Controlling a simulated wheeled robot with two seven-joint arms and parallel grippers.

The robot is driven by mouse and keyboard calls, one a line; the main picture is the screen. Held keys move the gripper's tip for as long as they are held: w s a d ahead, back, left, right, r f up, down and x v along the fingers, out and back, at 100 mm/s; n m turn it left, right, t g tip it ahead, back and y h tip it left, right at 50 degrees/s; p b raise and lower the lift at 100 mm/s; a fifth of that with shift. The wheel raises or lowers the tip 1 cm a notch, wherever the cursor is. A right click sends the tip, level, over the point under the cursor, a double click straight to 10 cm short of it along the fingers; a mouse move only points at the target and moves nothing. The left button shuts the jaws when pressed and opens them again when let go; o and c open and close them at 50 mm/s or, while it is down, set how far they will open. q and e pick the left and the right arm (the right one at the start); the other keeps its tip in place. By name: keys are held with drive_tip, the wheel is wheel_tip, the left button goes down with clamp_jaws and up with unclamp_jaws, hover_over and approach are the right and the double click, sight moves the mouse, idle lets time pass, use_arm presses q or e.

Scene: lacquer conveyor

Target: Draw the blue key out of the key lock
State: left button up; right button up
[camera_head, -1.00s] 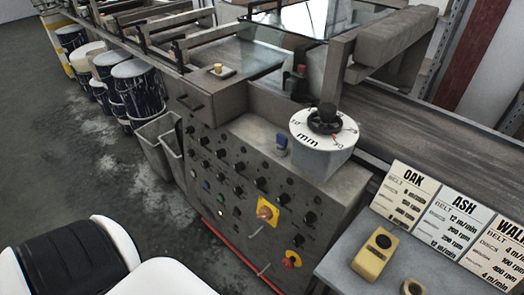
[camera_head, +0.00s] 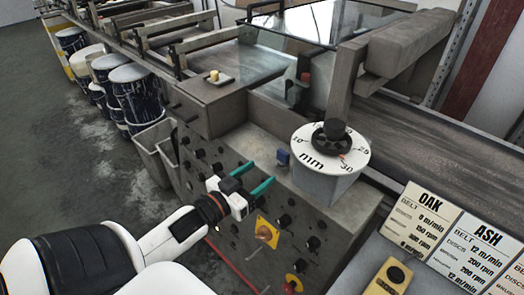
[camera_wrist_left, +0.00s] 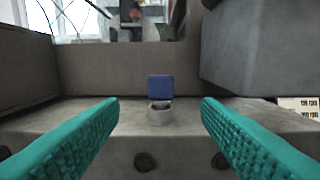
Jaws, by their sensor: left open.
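The blue key (camera_head: 283,157) stands upright on the machine's top ledge, left of the white mm dial. In the left wrist view the blue key (camera_wrist_left: 160,87) sits in a round grey key lock (camera_wrist_left: 160,113), centred between my fingers and beyond their tips. My left gripper (camera_head: 252,179) has teal fingers, open and empty, in front of the control panel and short of the key. Its two fingers also show in the left wrist view (camera_wrist_left: 160,110), apart on either side. My right gripper is not in view.
The mm dial (camera_head: 330,150) stands just right of the key. A grey box (camera_head: 208,103) is to its left. The control panel (camera_head: 235,215) carries several knobs and a yellow-backed switch (camera_head: 267,232). OAK (camera_head: 425,218) and ASH (camera_head: 475,245) cards stand at the lower right.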

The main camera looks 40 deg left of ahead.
sight(281, 157)
use_arm(q)
drive_tip(key=w, duration=0.8)
drive_tip(key=w+d+p, duration=0.1)
drive_tip(key=w, duration=0.2)
drive_tip(key=shift+w, duration=0.4)
drive_tip(key=c, duration=1.2)
drive_tip(key=shift+o, duration=0.2)
drive_tip(key=shift+r+p, duration=2.55)
drive_tip(key=shift+p, duration=0.1)
wheel_tip(281, 157, up, 3)
drive_tip(key=p, duration=0.3)
